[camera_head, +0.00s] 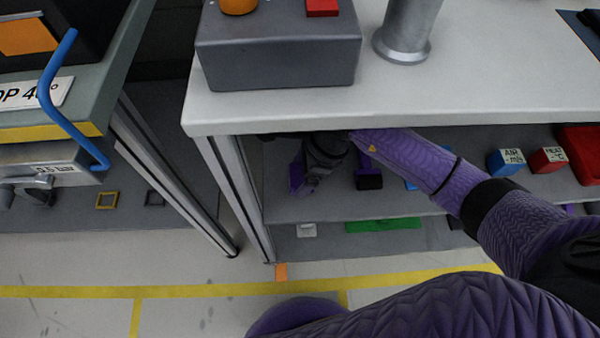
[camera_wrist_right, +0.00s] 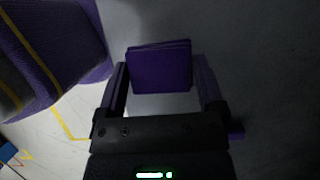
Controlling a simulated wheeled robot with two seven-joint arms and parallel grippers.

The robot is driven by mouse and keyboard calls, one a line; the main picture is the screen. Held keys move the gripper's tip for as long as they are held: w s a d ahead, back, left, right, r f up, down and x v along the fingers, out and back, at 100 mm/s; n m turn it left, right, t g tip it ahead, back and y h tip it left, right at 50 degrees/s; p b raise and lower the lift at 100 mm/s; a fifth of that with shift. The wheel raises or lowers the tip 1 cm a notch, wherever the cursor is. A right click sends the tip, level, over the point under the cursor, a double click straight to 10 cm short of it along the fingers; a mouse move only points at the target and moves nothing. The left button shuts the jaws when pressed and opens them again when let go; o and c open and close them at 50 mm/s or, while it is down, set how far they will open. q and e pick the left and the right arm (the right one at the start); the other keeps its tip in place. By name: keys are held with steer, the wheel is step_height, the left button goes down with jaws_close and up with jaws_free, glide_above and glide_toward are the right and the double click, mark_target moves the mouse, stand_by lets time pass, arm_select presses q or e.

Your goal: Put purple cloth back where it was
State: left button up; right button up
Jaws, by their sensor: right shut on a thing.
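The purple cloth (camera_wrist_right: 160,68) shows as a flat, folded square between the fingers of my right gripper (camera_wrist_right: 160,82) in the right wrist view. The gripper is shut on it. In the head view my right gripper (camera_head: 309,176) reaches in under the worktop, over the upper shelf. Its fingers are small and dark there, and I cannot clearly tell the cloth from the purple finger parts. My left gripper is not in view.
The worktop (camera_head: 480,75) above carries a grey control box (camera_head: 280,55) and a metal post (camera_head: 405,30). On the shelf (camera_head: 400,203) stand a blue block (camera_head: 506,162), a red block (camera_head: 547,160) and a red bin (camera_head: 582,150). A green piece (camera_head: 383,226) lies lower down.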

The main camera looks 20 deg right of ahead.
mark_target(301, 173)
steer(key=shift+w+d+f, duration=0.2)
steer(key=shift+w+f, duration=0.05)
steer(key=shift+w, duration=0.45)
steer(key=shift+w+f+b, duration=0.15)
steer(key=shift+w+b, duration=0.05)
steer(key=shift+b, duration=0.2)
step_height(301, 173, down, 3)
steer(key=shift+f+b, duration=0.15)
steer(key=shift+b, duration=1)
steer(key=shift+d+r, duration=0.1)
steer(key=shift+r, duration=0.2)
steer(key=o, duration=0.9)
steer(key=shift+f, duration=0.1)
arm_select(q)
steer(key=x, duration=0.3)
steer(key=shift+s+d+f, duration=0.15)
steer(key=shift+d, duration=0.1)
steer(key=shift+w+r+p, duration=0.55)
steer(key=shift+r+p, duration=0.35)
steer(key=shift+p, duration=0.25)
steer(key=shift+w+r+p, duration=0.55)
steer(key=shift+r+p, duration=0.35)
steer(key=shift+p, duration=0.25)
arm_select(e)
steer(key=shift+v, duration=3.8)
